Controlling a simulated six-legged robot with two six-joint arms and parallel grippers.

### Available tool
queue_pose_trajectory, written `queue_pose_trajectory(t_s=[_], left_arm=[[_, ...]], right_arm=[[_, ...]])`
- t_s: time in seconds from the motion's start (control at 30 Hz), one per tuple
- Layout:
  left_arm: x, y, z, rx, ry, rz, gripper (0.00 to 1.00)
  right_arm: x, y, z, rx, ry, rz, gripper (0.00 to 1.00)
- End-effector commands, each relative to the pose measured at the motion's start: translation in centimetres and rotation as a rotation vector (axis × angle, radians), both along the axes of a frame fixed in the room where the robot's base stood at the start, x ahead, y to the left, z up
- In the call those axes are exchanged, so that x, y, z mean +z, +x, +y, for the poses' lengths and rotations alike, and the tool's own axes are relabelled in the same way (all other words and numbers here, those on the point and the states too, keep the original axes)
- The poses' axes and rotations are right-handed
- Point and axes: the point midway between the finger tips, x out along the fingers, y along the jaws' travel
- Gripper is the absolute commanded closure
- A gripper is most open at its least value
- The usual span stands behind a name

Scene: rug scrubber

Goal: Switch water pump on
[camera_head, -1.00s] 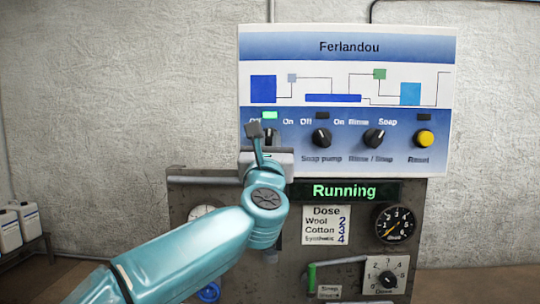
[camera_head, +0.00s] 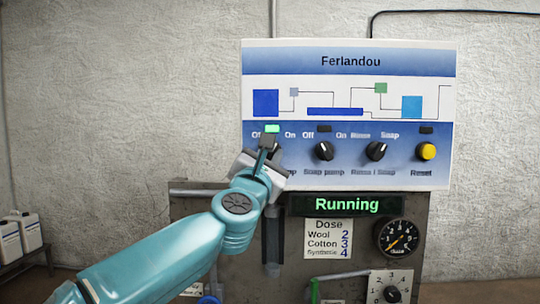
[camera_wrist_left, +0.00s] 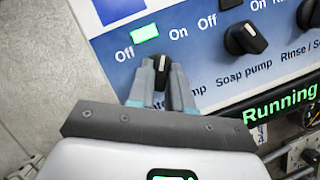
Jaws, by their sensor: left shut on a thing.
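The water pump knob (camera_wrist_left: 161,76) is the left black knob on the Ferlandou panel (camera_head: 350,62), between "Off" and "On". In the left wrist view, its pale pointer line shows between the fingers of my left gripper (camera_wrist_left: 161,88), which is shut on it. The lamp (camera_wrist_left: 145,33) above it glows green, also in the head view (camera_head: 272,129). In the head view, my left gripper (camera_head: 267,141) covers most of the knob, and its label is partly hidden. My right gripper is not in view.
To the right are the soap pump knob (camera_head: 324,151), the rinse/soap knob (camera_head: 376,151) and a yellow reset button (camera_head: 428,152). A "Running" display (camera_head: 347,204) and a gauge (camera_head: 397,237) sit below. White canisters (camera_head: 20,236) stand far left.

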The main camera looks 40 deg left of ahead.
Motion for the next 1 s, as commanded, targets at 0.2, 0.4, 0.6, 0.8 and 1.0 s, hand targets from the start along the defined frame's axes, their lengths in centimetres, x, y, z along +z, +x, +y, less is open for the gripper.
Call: queue_pose_trajectory(t_s=[0.2,0.4,0.6,0.8,1.0], left_arm=[[-0.2,0.1,0.0,0.000,0.007,0.007,1.00],[-0.2,0.1,0.0,0.000,0.007,0.007,0.58],[-0.1,0.1,0.0,0.000,0.005,0.004,0.55],[-0.4,-0.6,-0.2,-0.001,0.004,0.002,0.55],[-2.0,-4.3,-1.6,-0.004,0.003,-0.001,0.55]], right_arm=[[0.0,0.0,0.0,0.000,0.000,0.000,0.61],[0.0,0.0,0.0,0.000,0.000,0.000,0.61],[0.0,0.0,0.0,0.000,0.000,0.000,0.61],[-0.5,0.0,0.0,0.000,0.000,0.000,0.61],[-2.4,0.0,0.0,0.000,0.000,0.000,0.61]])
